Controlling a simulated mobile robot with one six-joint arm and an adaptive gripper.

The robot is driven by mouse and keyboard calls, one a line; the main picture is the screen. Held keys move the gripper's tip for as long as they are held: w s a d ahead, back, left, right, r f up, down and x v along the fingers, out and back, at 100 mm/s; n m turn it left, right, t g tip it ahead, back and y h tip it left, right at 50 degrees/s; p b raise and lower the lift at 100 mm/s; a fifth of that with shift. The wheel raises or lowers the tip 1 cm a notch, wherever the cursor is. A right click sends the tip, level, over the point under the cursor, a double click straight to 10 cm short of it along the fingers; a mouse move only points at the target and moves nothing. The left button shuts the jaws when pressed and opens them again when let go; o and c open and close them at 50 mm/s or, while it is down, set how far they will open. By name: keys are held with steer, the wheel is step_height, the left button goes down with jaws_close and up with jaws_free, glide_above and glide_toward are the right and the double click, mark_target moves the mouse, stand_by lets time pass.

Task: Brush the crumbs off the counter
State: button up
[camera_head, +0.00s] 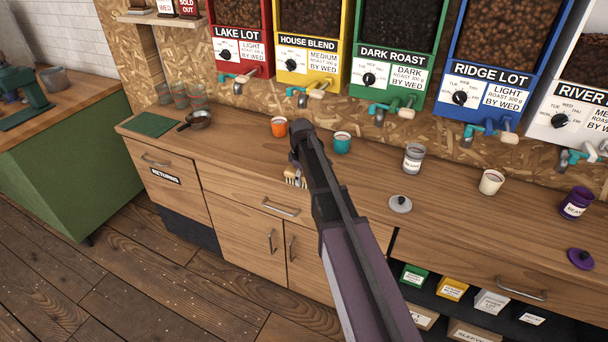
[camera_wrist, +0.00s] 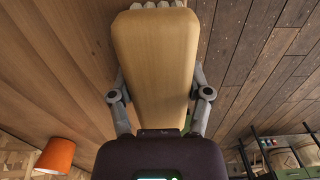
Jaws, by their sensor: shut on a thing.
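My gripper (camera_head: 297,158) is over the front edge of the wooden counter (camera_head: 232,150), shut on a brush. The brush (camera_head: 293,178) is partly hidden behind my arm, with its pale bristles showing at the counter's front edge. In the wrist view, the brush's tan wooden body (camera_wrist: 155,60) lies between the two grey fingers, with pale bristle tufts at its far end. Whether the bristles touch the counter I cannot tell. I cannot make out crumbs on the counter; the area behind my arm is hidden.
An orange cup (camera_head: 279,126) and a teal cup (camera_head: 342,142) stand just behind my gripper. A labelled jar (camera_head: 413,158), grey lid (camera_head: 400,204), white cup (camera_head: 491,182) and purple jar (camera_head: 576,203) are to the right.

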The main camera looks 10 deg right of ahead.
steer(key=shift+s+a, duration=0.2)
steer(key=shift+s, duration=0.05)
steer(key=shift+w, duration=0.1)
steer(key=shift+w+a, duration=0.35)
steer(key=shift+a, duration=0.3)
steer(key=shift+w, duration=0.1)
steer(key=shift+w+d, duration=0.6)
steer(key=shift+w, duration=0.15)
steer(key=shift+w+d, duration=0.55)
steer(key=shift+w, duration=0.2)
steer(key=shift+w+d+f, duration=0.1)
steer(key=shift+w+d, duration=1.05)
steer(key=shift+w, duration=0.3)
